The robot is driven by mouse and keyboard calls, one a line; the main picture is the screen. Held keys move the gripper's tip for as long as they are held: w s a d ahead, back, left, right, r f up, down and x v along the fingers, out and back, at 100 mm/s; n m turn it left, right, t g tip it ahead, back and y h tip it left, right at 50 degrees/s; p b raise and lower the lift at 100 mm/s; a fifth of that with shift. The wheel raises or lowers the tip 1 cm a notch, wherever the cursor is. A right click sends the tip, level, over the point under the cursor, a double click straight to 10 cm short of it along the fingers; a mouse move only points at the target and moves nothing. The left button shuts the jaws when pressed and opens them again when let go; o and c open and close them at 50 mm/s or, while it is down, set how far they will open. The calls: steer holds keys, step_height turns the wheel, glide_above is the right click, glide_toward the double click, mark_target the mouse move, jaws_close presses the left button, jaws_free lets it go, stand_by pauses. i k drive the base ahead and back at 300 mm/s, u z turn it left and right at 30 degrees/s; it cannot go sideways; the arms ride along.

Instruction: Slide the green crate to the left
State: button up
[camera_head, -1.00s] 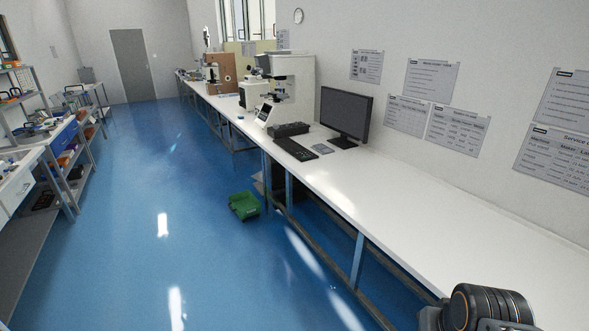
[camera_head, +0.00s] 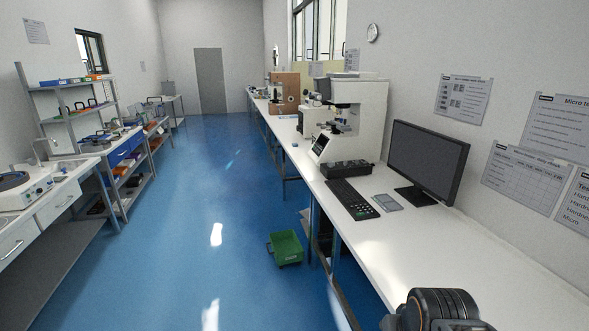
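The green crate (camera_head: 286,248) stands on the blue floor, close to the left side of the long white bench, near its legs. It looks upright, and I cannot make out anything in it. At the bottom right, a dark rounded part of my own arm shows in front of the bench. My gripper's fingers are not in view, and nothing of mine touches the crate.
The long white bench (camera_head: 405,240) runs down the right with a monitor (camera_head: 428,160), a keyboard (camera_head: 352,198) and a hardness tester (camera_head: 350,125). Shelves and a drawer bench (camera_head: 62,205) line the left. The blue floor left of the crate is clear.

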mark_target(286, 247)
steer(key=u, duration=0.45)
steer(key=i, duration=2)
steer(key=u, duration=0.45)
steer(key=i, duration=1.95)
